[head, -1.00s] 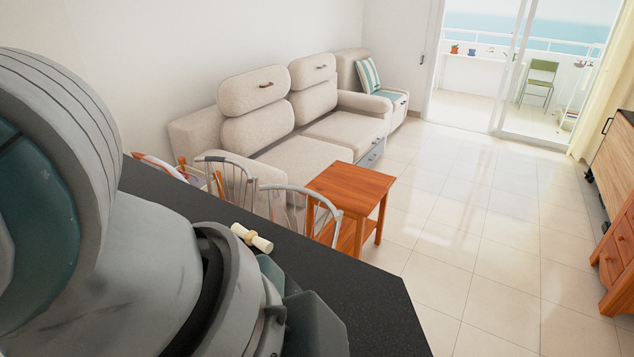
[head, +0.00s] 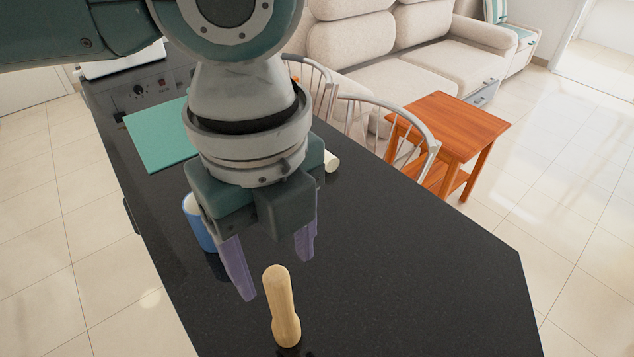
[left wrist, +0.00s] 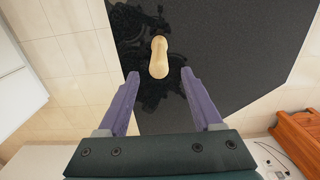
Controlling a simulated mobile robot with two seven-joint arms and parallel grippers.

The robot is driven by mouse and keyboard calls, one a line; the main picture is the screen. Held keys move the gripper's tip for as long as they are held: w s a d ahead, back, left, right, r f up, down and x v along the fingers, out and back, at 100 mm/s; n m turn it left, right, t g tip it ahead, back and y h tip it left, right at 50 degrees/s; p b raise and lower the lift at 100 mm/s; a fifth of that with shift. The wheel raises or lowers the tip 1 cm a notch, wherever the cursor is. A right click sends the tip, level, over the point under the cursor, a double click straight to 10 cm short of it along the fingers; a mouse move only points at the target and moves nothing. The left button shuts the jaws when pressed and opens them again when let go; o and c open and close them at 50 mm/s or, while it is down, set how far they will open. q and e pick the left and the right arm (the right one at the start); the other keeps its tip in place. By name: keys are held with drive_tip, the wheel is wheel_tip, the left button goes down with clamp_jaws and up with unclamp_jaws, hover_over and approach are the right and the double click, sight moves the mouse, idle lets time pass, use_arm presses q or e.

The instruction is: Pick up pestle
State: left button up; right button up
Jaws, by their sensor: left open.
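The pestle (head: 281,307) is pale wood, with a rounded top and a wider lower end, near the front of the black counter. It looks upright in the head view. In the left wrist view the pestle (left wrist: 159,57) is ahead of the fingertips, roughly centred between their lines. My left gripper (head: 277,277) is open and empty, with purple fingers pointing down. Its fingers are apart from the pestle. The left gripper (left wrist: 159,75) also shows open in the left wrist view. My right gripper is in neither view.
The black counter (head: 440,270) is bare right of the pestle. A blue cup-like object (head: 196,222) stands behind the left gripper, partly hidden. A teal board (head: 155,135) and a pale cylindrical object (head: 331,161) lie farther back. Chairs and a wooden side table (head: 455,125) stand beyond the counter.

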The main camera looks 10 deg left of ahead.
sight(275, 274)
use_arm(q)
wheel_tip(275, 274, down, 5)
drive_tip(key=shift+a+f, duration=0.1)
drive_tip(key=shift+a, duration=0.05)
drive_tip(key=shift+c, duration=0.4)
clamp_jaws()
